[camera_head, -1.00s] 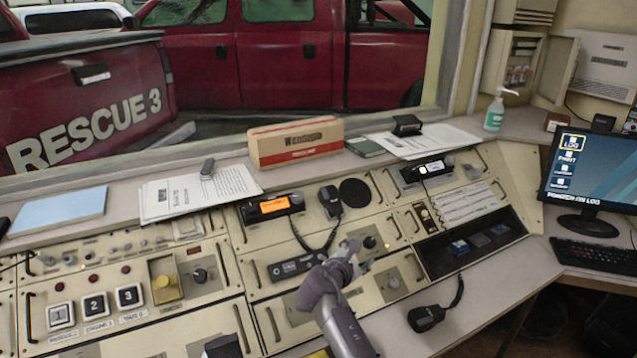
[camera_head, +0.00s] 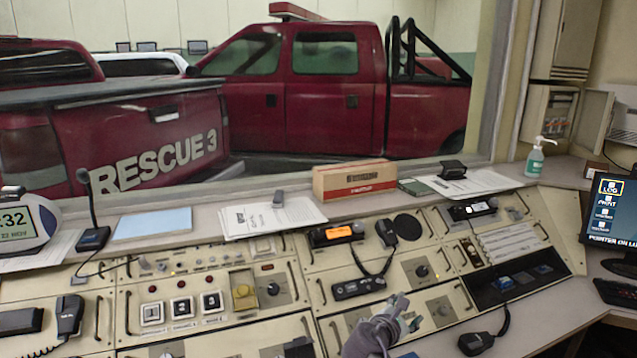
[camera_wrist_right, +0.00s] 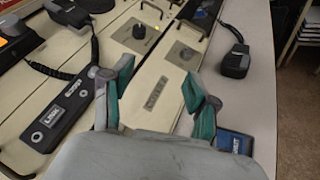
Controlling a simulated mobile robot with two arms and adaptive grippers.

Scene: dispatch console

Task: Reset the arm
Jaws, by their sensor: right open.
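My right gripper (camera_head: 400,312) is in the lower middle of the head view, over the sloped console (camera_head: 350,316). In the right wrist view my right gripper (camera_wrist_right: 160,92) is open, its teal-padded fingers apart with nothing between them. Beyond and below the fingers lies a cream panel with a small dark label plate (camera_wrist_right: 157,92). A black knob (camera_wrist_right: 140,31) is farther up on the console. My left gripper does not show in the head view.
A corded handset (camera_head: 387,232) hangs by a radio with an orange display (camera_head: 338,234). A cardboard box (camera_head: 354,180) and papers stand on the ledge. A black microphone (camera_head: 476,343) lies on the right. A monitor (camera_head: 610,215) stands far right.

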